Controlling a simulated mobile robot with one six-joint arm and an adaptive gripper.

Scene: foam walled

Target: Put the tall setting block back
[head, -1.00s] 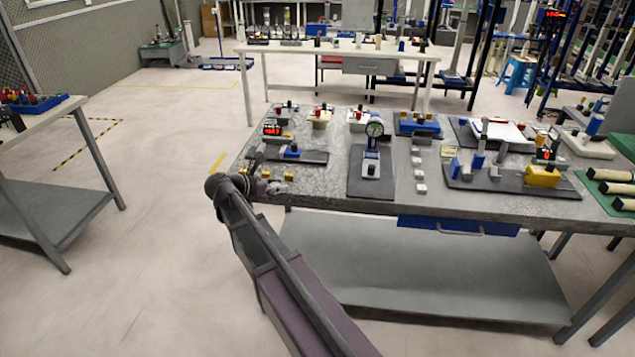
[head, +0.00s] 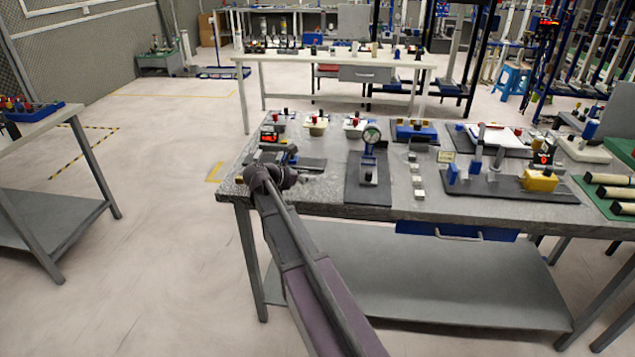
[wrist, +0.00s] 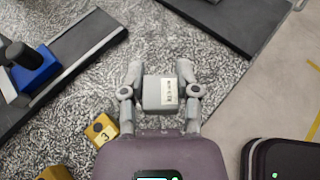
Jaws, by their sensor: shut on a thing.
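My gripper (wrist: 159,76) is shut on a grey block (wrist: 157,94) with a white label, which shows in the wrist view; the writing is too small to read. The block sits between the two fingers above the speckled grey table top (wrist: 215,60). I cannot tell its height from this angle. In the head view my gripper (head: 290,178) is over the front left part of the table, and my arm hides the held block.
Brass blocks, one marked 3 (wrist: 101,130), lie close to my gripper. A dark plate with a blue fixture (wrist: 33,68) is at the left. In the head view, a dial gauge stand (head: 369,165) and several pale blocks (head: 417,181) stand to the right.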

